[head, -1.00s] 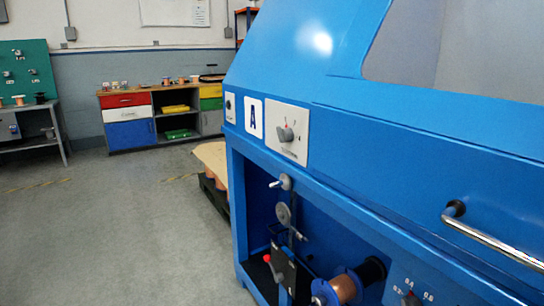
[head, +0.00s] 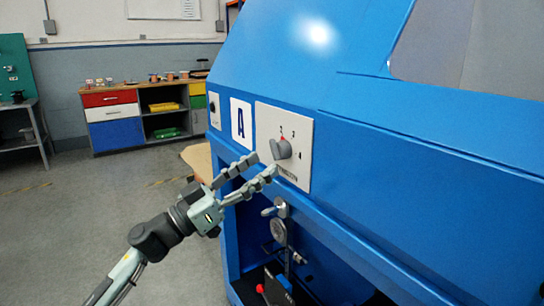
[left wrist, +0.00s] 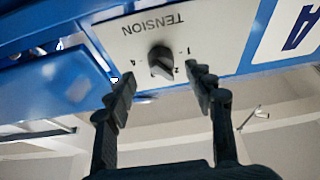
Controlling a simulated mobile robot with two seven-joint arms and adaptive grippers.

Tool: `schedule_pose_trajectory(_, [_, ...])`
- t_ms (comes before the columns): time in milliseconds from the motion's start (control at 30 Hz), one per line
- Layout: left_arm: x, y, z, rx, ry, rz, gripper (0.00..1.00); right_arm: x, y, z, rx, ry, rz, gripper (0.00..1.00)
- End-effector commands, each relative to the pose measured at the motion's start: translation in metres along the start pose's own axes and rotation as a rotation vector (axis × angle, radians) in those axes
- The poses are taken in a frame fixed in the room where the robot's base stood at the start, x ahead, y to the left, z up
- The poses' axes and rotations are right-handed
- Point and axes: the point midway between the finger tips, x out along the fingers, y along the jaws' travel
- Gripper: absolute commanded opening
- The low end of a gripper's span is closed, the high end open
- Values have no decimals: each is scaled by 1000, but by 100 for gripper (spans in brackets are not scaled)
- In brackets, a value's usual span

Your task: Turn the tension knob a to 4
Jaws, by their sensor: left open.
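The tension knob a (head: 281,149) is a grey knob on a white plate (head: 300,130) beside a label with a letter A (head: 241,124). The digits 2, 3 and 4 show around it, with a little red by the knob's top. My left gripper (head: 261,164) is open and empty, its fingers pointing at the plate just left of and below the knob. In the left wrist view the plate is upside down with the word TENSION, and the knob (left wrist: 160,62) shows between and beyond the open fingers (left wrist: 158,77). Contact with the knob cannot be told. My right gripper is not in view.
The blue machine (head: 400,170) fills the right side, its open bay below the plate holding a grey pulley (head: 278,229) and a red knob (head: 260,288). A drawer cabinet (head: 115,120) stands at the back.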

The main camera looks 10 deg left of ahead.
Motion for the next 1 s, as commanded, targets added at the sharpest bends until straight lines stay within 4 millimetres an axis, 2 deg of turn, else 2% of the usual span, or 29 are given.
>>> schedule_pose_trajectory(100, [21,0,-2,0,3,-1,54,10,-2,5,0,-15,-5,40])
schedule_pose_trajectory(233, [35,0,-1,0,2,-2,54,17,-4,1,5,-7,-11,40])
schedule_pose_trajectory(600, [42,-1,0,0,0,-3,54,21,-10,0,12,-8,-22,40])
schedule_pose_trajectory(1000, [42,-1,0,0,0,-3,5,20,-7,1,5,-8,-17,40])
